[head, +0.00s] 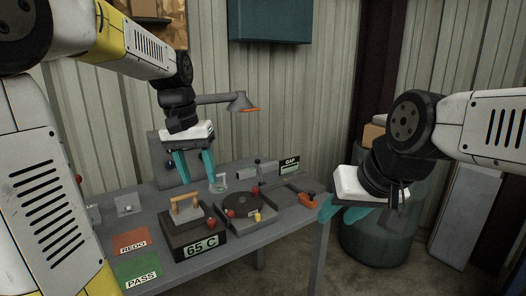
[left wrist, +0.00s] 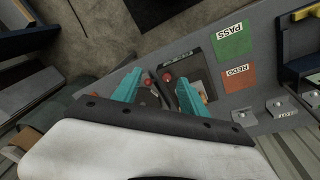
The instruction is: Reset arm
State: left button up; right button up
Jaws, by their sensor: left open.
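My left gripper (head: 193,168) hangs above the back of the grey table in the head view, with its teal fingers spread and pointing down. It is open and empty. In the left wrist view its two fingers (left wrist: 160,82) stand apart above the devices on the table. My right gripper (head: 345,213) is off the table's right edge, tilted with its teal fingers toward the lower left. Its fingers look apart and I see nothing between them.
The grey table (head: 185,276) holds a box marked 65 C (head: 200,247), a round dark plate device (head: 247,207), a GAP sign (head: 290,164), a red REDO mat (head: 130,242) and a green PASS mat (head: 139,271). A lamp (head: 240,103) overhangs it. A dark drum (head: 378,245) stands at right.

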pick_arm(q)
jog(key=s+d+f+t, duration=0.1)
jog(key=s+t, duration=0.4)
jog(key=s, duration=0.9)
jog(key=shift+s+d+f+n+h, duration=0.15)
jog(key=shift+s+d+n+h, duration=0.15)
jog(key=shift+d+n+h, duration=0.1)
